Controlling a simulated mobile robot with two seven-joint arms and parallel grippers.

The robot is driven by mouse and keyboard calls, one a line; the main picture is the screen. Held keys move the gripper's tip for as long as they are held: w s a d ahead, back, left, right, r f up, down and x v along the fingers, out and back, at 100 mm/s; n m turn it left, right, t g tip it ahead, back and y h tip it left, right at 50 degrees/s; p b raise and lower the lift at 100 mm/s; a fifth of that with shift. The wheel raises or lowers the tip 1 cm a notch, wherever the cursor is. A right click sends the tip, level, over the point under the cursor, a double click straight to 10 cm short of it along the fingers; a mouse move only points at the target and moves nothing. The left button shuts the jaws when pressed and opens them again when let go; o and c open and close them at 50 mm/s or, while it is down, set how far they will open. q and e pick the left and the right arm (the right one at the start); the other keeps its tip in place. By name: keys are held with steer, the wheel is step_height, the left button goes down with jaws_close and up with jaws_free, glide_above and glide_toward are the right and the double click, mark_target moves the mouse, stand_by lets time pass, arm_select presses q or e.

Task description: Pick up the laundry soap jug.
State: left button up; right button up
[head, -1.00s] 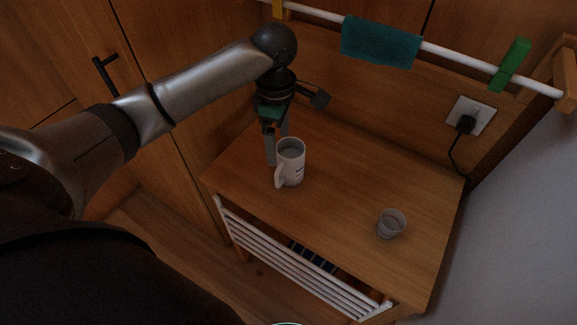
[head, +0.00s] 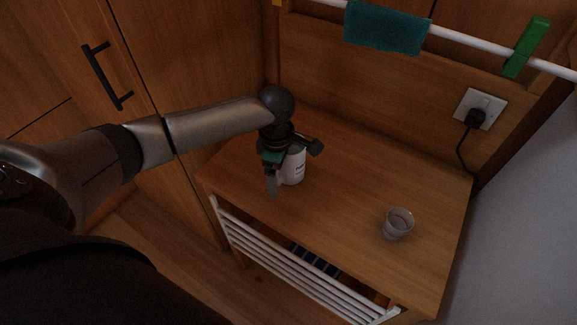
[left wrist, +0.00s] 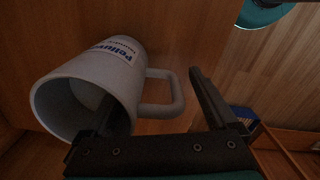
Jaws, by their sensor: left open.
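A white mug-shaped jug with a side handle and blue lettering (head: 294,168) stands upright on the wooden cabinet top. It is the only labelled vessel I see, and I cannot confirm that it is the laundry soap jug. My left gripper (head: 272,184) points down beside it and hides its left side and handle. In the left wrist view the jug (left wrist: 110,65) shows its open mouth, and its handle lies between my open fingers (left wrist: 150,90). One finger overlaps the mouth; I cannot tell if it is inside. The other is beyond the handle. My right gripper is out of view.
A clear glass (head: 397,224) stands right of the jug on the cabinet top (head: 340,220). White slats (head: 290,268) run below the front edge. Behind are a rail with a teal cloth (head: 386,27), a green clip (head: 526,47) and a plugged socket (head: 480,109).

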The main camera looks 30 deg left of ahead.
arm_select(q)
jaws_close()
stand_by(0.8)
